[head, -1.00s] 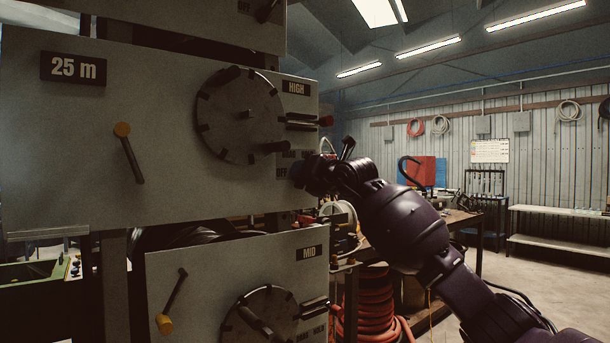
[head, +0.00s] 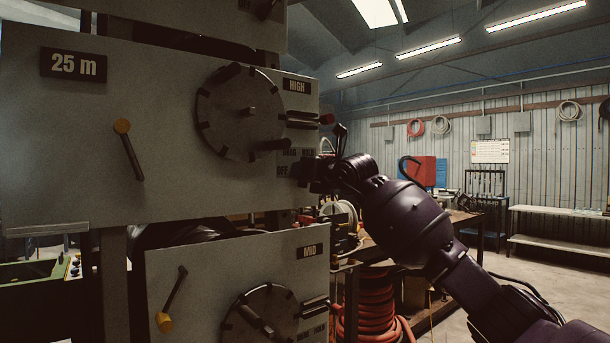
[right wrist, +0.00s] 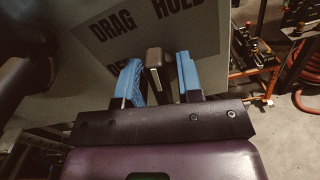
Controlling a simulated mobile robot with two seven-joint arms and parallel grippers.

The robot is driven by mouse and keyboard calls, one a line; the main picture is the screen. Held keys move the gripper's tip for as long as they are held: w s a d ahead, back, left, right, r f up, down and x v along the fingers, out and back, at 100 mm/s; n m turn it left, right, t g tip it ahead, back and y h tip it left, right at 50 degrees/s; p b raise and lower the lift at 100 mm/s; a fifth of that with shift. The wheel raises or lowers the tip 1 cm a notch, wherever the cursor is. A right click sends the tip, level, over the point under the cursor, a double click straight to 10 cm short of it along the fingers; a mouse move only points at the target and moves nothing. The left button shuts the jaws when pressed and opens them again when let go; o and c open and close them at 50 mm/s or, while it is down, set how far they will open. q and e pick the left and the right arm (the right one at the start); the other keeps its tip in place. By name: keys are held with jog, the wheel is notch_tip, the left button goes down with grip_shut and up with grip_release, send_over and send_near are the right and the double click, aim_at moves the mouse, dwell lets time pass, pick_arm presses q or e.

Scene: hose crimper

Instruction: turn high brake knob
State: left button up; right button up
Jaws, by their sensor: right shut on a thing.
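The HIGH panel (head: 150,150) has a large round dial (head: 240,115), with DRAG, HOLD and OFF labels below it at the panel's right edge. The high brake knob (right wrist: 155,62) is a dark bar with a pale line, in front of these labels in the right wrist view. Its far end points toward the gap between DRAG and HOLD. My right gripper (right wrist: 160,82) is shut on the knob, one blue finger on each side. In the head view my right gripper (head: 308,172) hides the knob. My left gripper is not in view.
The MID panel (head: 200,270) with its own dial is below. A yellow-ended lever (head: 130,150) is at left on the HIGH panel. A workbench (head: 460,225) and a coiled red hose (head: 370,305) stand behind my right arm. Open floor lies at right.

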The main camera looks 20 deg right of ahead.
jog(key=n+b, duration=0.1)
jog(key=n, duration=0.4)
jog(key=shift+a, duration=0.1)
jog(key=shift+s+n, duration=0.1)
jog(key=shift+n, duration=1.3)
jog(key=o, duration=0.6)
